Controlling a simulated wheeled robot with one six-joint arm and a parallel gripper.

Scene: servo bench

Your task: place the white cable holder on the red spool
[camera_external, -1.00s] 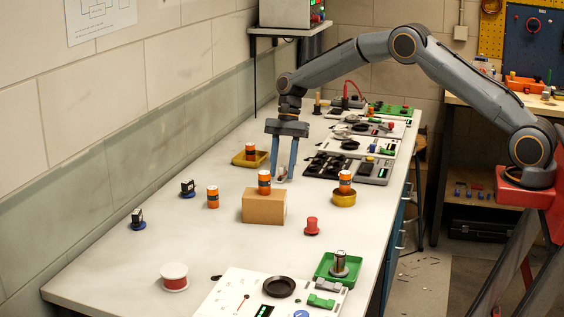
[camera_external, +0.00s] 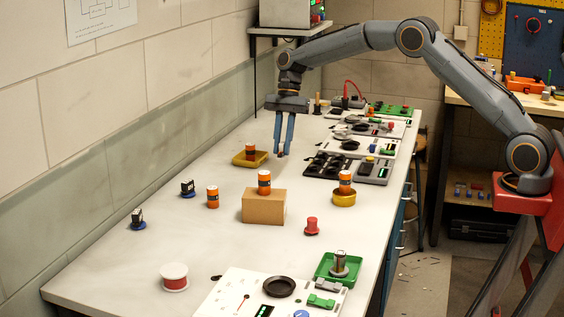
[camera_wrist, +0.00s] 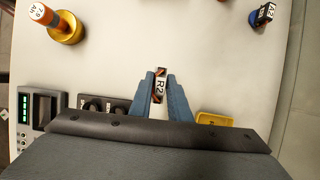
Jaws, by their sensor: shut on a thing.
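My gripper (camera_external: 281,155) is shut on a small white-faced piece marked R2 (camera_wrist: 160,86), with dark and reddish ends. It is held above the bench, and the fingers hide its sides. I cannot tell from its shape whether it is the white cable holder. In the external view, a spool with red winding and a pale top (camera_external: 174,277) stands at the near left of the bench. A smaller all-red flanged piece (camera_external: 312,226) stands upright near the middle. My gripper is far behind both and touches neither.
A cardboard block (camera_external: 264,207) with an orange cylinder on it stands mid-bench. A yellow tray (camera_external: 240,162), a yellow round holder (camera_external: 344,200) and a green tray (camera_external: 327,280) also stand around. Black modules (camera_external: 328,166) lie at the right. The left-front bench is largely clear.

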